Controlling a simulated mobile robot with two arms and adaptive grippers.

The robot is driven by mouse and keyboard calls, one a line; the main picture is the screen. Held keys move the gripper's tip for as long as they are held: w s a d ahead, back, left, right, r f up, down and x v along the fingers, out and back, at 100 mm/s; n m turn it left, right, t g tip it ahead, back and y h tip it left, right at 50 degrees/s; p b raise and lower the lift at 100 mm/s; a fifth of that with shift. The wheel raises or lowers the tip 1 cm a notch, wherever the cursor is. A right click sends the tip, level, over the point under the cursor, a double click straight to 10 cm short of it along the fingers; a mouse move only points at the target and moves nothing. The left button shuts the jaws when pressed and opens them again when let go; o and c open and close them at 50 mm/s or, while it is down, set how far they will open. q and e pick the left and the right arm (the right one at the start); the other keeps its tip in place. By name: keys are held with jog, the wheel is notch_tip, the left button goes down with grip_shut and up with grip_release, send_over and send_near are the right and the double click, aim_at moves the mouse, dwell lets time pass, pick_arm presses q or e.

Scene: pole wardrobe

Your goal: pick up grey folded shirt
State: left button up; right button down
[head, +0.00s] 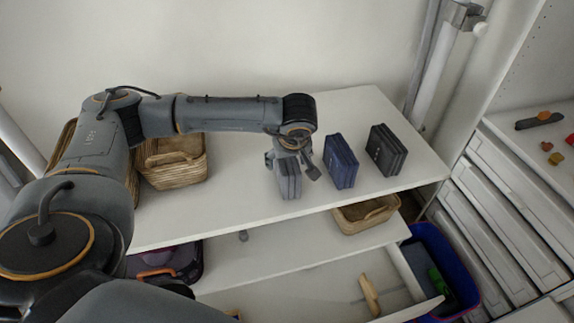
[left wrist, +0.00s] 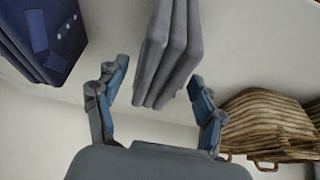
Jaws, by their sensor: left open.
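The grey folded shirt (head: 289,180) stands upright on the white top shelf, below my left gripper in the head view. In the left wrist view the grey shirt (left wrist: 166,52) shows as several grey folds at the top middle, its near end between the fingers. My left gripper (head: 293,166) is open, with one finger on each side of the shirt; it also shows in the left wrist view (left wrist: 157,92). Gaps show between the fingers and the cloth there. My right gripper is not in view.
A navy folded shirt (head: 341,162) stands just right of the grey one, and a black folded shirt (head: 386,150) farther right. A wicker basket (head: 174,163) is at the left. The shelf (head: 237,205) is bare between basket and shirts.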

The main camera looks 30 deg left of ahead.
pick_arm(q)
jog(key=x, duration=0.2)
jog(key=shift+w+a+f, duration=0.1)
jog(key=shift+w+f, duration=0.1)
jog(key=shift+f, duration=0.1)
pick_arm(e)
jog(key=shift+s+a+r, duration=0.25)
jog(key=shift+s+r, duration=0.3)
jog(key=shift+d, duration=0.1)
pick_arm(q)
jog(key=shift+f, duration=0.2)
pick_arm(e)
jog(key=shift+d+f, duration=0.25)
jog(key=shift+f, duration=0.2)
pick_arm(q)
jog(key=c, duration=1.4)
jog(key=shift+o, duration=0.2)
jog(key=shift+r, duration=0.1)
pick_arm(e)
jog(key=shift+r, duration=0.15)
